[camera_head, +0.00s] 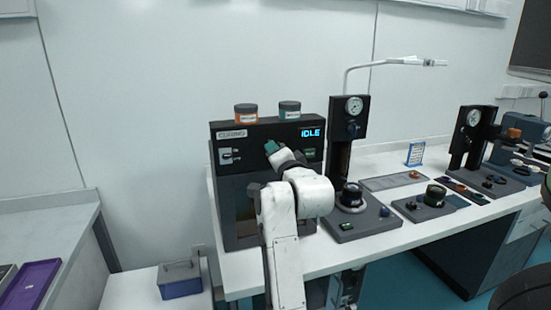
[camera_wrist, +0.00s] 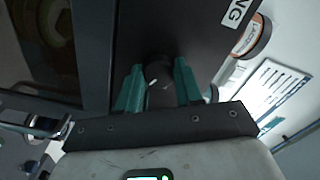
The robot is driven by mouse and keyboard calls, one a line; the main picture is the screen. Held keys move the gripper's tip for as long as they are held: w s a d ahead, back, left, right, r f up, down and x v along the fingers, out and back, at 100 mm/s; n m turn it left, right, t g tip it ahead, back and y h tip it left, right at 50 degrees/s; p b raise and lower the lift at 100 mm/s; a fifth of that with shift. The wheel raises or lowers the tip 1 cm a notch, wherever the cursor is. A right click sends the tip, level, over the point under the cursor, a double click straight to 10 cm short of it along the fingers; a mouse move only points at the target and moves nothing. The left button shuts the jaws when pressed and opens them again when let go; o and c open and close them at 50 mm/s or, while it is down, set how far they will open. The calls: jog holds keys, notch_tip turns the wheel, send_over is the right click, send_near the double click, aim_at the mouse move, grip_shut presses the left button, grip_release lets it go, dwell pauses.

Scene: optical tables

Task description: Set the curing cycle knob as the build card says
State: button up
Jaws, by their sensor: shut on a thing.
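The black curing unit (camera_head: 240,160) stands on the white bench, labelled "CURING", with a blue display (camera_head: 311,132) reading "IDLE". My gripper (camera_head: 272,147) is at its front panel; my arm covers part of the front. In the wrist view, the two green fingers of my gripper (camera_wrist: 159,85) close on a dark round knob (camera_wrist: 158,72) with a light mark. The knob is hidden in the head view. A small blue-and-white card (camera_head: 415,153) stands at the back of the bench; its text is too small to read.
Two lidded jars, orange (camera_head: 246,112) and teal (camera_head: 289,110), sit on top of the unit. A gauge stand (camera_head: 347,138) is close on its right. Trays and fixtures fill the bench farther right. A blue box (camera_head: 180,284) is low at left.

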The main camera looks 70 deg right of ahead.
jog(key=shift+f, duration=0.1)
dwell(0.4)
jog(key=o, duration=1)
jog(key=shift+o, duration=0.2)
jog(key=b+v, duration=0.2)
jog(key=v, duration=0.8)
jog(key=shift+s+a, duration=0.2)
jog(key=shift+a, duration=0.1)
jog(key=w+a+f+n+g+y, duration=0.2)
jog(key=a+f+n+y, duration=0.3)
jog(key=f, duration=0.6)
jog(key=w+a+f+n+g+y, duration=0.1)
jog(key=w+a+f+n+y, duration=0.15)
jog(key=a+f+n, duration=0.65)
jog(key=s+a+f+n+g+y, duration=0.3)
jog(key=s+a+f, duration=0.3)
jog(key=f, duration=0.4)
jog(key=s+a+f+n+g+y, duration=0.3)
jog(key=s+a+f+n+g, duration=0.1)
jog(key=s+a+f, duration=0.3)
notch_tip(320, 180, down, 5)
jog(key=shift+s+a+r+n+g, duration=0.15)
jog(key=shift+s+a+n+g, duration=0.2)
jog(key=shift+s+n, duration=0.55)
